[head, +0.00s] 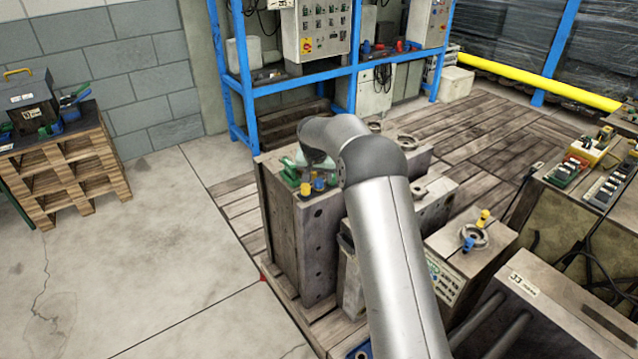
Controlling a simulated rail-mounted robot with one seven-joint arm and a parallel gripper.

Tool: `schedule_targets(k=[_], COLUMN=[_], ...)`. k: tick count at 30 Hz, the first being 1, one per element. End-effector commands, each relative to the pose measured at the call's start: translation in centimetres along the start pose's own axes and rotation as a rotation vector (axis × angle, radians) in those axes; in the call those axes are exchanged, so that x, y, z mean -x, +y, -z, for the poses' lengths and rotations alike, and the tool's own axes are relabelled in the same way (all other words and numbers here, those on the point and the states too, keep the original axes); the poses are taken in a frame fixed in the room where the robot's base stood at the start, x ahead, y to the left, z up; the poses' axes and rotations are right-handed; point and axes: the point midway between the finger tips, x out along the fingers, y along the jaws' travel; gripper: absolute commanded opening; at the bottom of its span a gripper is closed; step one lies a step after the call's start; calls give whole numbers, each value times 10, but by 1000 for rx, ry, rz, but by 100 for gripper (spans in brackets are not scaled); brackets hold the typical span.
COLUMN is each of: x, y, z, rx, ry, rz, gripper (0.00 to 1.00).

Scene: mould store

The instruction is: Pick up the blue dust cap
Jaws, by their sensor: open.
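Several small blue pieces show, and I cannot tell which is the blue dust cap. One blue piece (318,185) is on top of the tall grey mould block (300,232), among green and yellow fittings, just below the bend of my arm. Another blue piece (468,244) is on the smaller block at the right, beside a ring and a yellow piece (484,218). My arm rises from the bottom and bends left over the tall block. Its end is hidden behind the bend, so my gripper's fingers do not show.
More mould blocks stand close at the right, one marked 33 (524,284). A blue rack (240,100) with control boxes stands behind. A wooden pallet stack (65,180) with a dark toolbox (27,100) is at the left. The concrete floor (165,260) between is clear.

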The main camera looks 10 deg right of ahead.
Motion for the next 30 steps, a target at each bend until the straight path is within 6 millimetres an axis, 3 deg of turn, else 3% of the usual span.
schedule_targets(k=[5, 13, 18, 30], x=[-20, -23, -23, -21], y=[0, 0, 0, 0], z=[0, 0, 0, 0], rx=[1, 1, 1, 1], ry=[-1, 0, 0, 0], rz=[1, 1, 1, 1], gripper=[52, 52, 5, 5])
